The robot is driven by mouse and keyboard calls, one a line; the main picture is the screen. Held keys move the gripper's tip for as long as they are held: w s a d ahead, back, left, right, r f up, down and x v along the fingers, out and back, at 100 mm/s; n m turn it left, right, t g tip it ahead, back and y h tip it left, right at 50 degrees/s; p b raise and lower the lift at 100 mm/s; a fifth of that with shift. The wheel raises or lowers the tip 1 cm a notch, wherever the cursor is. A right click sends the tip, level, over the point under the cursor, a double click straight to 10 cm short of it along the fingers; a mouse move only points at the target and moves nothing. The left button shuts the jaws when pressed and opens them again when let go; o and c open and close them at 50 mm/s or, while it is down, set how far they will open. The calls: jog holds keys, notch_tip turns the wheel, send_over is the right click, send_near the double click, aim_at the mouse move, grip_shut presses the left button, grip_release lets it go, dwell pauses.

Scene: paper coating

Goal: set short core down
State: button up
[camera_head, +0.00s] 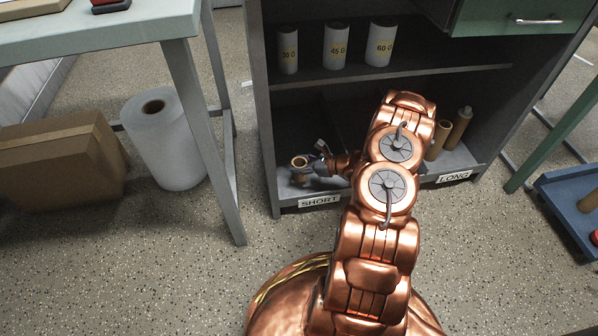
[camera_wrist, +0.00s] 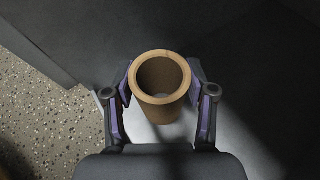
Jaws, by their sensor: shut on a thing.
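The short core (camera_wrist: 160,78) is a brown cardboard tube standing upright between the two fingers of my gripper (camera_wrist: 163,85) in the wrist view. My gripper is shut on it, with a finger on each side. In the head view the core (camera_head: 299,162) shows at the left part of the cabinet's lower shelf, above the SHORT label (camera_head: 319,201). My gripper (camera_head: 302,172) reaches in from the right there. Whether the core's bottom touches the shelf cannot be told.
Taller cores (camera_head: 458,128) stand at the right of the lower shelf near the LONG label (camera_head: 454,177). White rolls (camera_head: 335,46) stand on the shelf above. The cabinet's left side wall (camera_head: 262,110) is close to my gripper. A table leg (camera_head: 205,140) stands further left.

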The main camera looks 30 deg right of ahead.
jog(key=shift+w+a+f, duration=0.15)
jog(key=shift+w+f, duration=0.05)
jog(key=shift+w, duration=0.15)
jog(key=shift+s+f+b, duration=0.1)
jog(key=shift+f+b, duration=0.95)
jog(key=shift+f, duration=0.55)
jog(key=shift+f, duration=0.1)
jog(key=o, duration=1.2)
jog(key=shift+c, duration=0.2)
jog(key=shift+s+d+r, duration=0.2)
jog(key=shift+r, duration=0.15)
jog(key=p+v, duration=0.5)
jog(key=v, duration=0.6)
jog(key=shift+s+d, duration=0.15)
jog(key=shift+s, duration=0.05)
jog(key=shift+f, duration=0.15)
